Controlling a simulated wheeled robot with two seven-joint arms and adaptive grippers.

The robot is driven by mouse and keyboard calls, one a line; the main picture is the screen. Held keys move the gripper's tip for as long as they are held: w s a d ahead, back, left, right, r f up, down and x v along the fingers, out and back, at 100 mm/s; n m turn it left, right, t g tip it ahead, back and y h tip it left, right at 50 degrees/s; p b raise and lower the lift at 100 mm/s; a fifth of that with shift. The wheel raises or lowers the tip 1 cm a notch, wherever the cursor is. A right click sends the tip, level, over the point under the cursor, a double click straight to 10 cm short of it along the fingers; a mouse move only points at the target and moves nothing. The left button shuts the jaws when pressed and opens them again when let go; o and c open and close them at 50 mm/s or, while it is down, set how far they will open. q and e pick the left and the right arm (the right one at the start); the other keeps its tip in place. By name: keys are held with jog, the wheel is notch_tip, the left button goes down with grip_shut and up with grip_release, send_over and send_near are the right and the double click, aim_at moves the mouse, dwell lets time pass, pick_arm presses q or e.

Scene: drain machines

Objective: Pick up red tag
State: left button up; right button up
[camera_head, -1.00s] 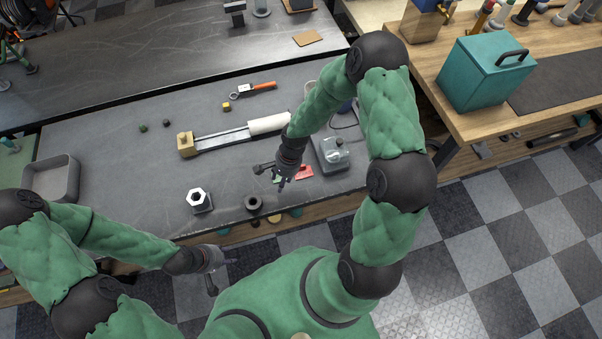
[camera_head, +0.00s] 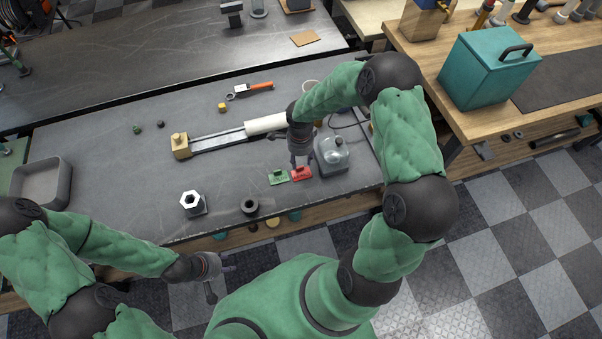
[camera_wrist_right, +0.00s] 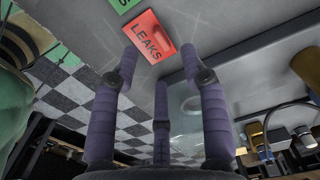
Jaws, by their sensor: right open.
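The red tag (camera_head: 301,174) lies on the dark grey bench near its front edge, beside a green tag (camera_head: 278,177). In the right wrist view the red tag (camera_wrist_right: 148,36) shows the word LEAKS and lies just beyond the fingertips. My right gripper (camera_head: 301,165) is over the red tag's far edge; it also shows in the right wrist view (camera_wrist_right: 160,62), with its fingers spread and nothing between them. Whether a finger touches the tag is unclear. My left gripper (camera_head: 223,282) is open and empty, off the bench's front edge.
A grey device with a clear dome (camera_head: 332,156) stands close to the right of the red tag. A black ring (camera_head: 250,206), a hex nut on a block (camera_head: 192,203) and a white cylinder on a rail (camera_head: 265,124) are on the bench. The bench's left middle is mostly clear.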

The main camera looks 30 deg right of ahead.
aim_at(300, 168)
jog(key=shift+f+b, duration=1)
jog(key=shift+f, duration=1.75)
jog(key=shift+a+r, duration=0.1)
grip_shut()
